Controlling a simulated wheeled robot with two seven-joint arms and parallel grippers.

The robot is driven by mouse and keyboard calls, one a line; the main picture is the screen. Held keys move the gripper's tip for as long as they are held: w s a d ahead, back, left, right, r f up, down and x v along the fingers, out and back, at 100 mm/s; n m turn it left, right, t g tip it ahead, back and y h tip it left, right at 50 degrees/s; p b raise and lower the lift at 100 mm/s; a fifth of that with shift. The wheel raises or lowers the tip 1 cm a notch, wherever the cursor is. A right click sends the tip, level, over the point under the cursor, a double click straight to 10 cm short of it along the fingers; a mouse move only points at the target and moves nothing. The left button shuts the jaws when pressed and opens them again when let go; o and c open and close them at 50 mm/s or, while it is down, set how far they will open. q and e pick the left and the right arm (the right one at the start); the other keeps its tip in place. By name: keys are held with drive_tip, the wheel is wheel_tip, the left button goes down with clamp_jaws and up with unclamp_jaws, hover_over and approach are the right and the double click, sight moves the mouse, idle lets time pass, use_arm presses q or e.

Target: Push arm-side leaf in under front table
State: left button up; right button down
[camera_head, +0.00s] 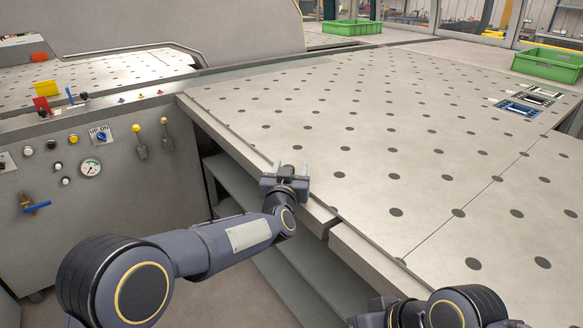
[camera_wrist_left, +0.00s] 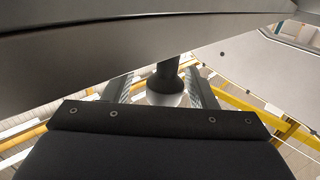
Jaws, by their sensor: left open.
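The front table (camera_head: 330,110) is a pale metal top with rows of dark holes. Grey edge pieces run along its near-left side: a longer one (camera_head: 235,145) and a nearer one (camera_head: 375,265), with a step between them. I cannot tell for sure which is the arm-side leaf. My left gripper (camera_head: 291,170) is open at the longer piece's edge, fingers pointing up. In the left wrist view, a dark post with a pale rounded end (camera_wrist_left: 167,90) shows between the finger lines, below a grey slab (camera_wrist_left: 100,50); contact is unclear. My right gripper (camera_head: 375,312) is partly cut off at the bottom.
A control panel (camera_head: 95,190) with knobs, a gauge and a blue-handled valve stands left. Grey shelves (camera_head: 235,185) lie under the table edge. Most of the tabletop is clear.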

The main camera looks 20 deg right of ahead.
use_arm(q)
drive_tip(key=v, duration=0.6)
drive_tip(key=shift+s+b, duration=0.3)
drive_tip(key=shift+b, duration=0.05)
drive_tip(key=shift+a+r, duration=0.1)
drive_tip(key=shift+a, duration=0.1)
drive_tip(key=s+a+r+n+g+y+p, duration=0.1)
drive_tip(key=s+a+r+g+p, duration=0.2)
drive_tip(key=a, duration=0.9)
drive_tip(key=s+a+r+n+g+p, duration=0.1)
drive_tip(key=s+a+r+n+p, duration=0.3)
drive_tip(key=a, duration=0.8)
drive_tip(key=s+a+g+y, duration=0.2)
drive_tip(key=s+a+g, duration=0.1)
drive_tip(key=s+a, duration=0.9)
drive_tip(key=s+a+f+n+g+y+p, duration=0.1)
drive_tip(key=s+a+f, duration=0.1)
drive_tip(key=s, duration=0.5)
drive_tip(key=s+a+f+n+g+y+p, duration=0.1)
drive_tip(key=s+a+f+g, duration=0.1)
drive_tip(key=s+f, duration=0.2)
drive_tip(key=s, duration=0.3)
drive_tip(key=shift+s+a+f, duration=0.2)
drive_tip(key=shift+s+a, duration=0.05)
drive_tip(key=shift+a, duration=0.15)
